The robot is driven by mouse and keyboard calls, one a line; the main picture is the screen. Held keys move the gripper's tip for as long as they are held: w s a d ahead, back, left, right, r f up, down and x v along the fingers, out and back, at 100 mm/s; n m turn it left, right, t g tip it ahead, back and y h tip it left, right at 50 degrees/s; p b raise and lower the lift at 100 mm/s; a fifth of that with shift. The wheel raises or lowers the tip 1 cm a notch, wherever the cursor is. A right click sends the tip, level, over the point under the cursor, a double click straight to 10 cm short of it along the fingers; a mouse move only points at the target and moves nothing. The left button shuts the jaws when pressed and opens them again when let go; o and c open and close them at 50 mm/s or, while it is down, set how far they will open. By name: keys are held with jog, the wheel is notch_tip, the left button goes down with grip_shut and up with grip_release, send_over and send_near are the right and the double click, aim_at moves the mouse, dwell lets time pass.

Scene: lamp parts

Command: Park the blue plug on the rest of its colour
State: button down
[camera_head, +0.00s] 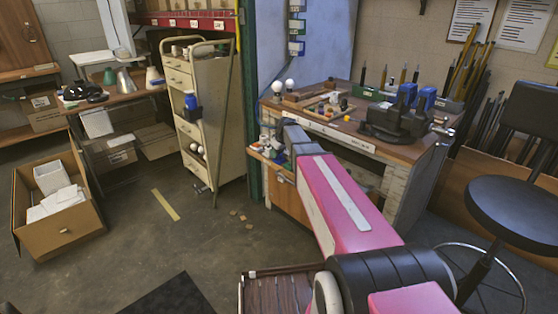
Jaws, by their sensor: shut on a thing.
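My pink arm (350,205) reaches from the bottom right toward the left front of the workbench and ends in a grey link (297,140). I cannot make out my gripper's fingers beyond that link, or anything held in them. I cannot pick out the blue plug or the blue rest for certain. Small coloured parts, among them a yellow one (347,118) and a red one (343,103), lie on the bench top. Small white and blue items (264,148) show just left of the grey link, too small to name.
The workbench (388,150) carries a dark vise-like tool (392,122), blue items (427,97) and two white bulbs (289,83). A cream drawer cart (226,130) with a blue bottle (190,100) stands left. A stool (515,215) stands right. The floor (190,235) is largely clear.

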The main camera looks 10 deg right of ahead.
dwell(0.4)
jog(key=c, duration=0.9)
grip_release()
jog(key=shift+o, duration=0.2)
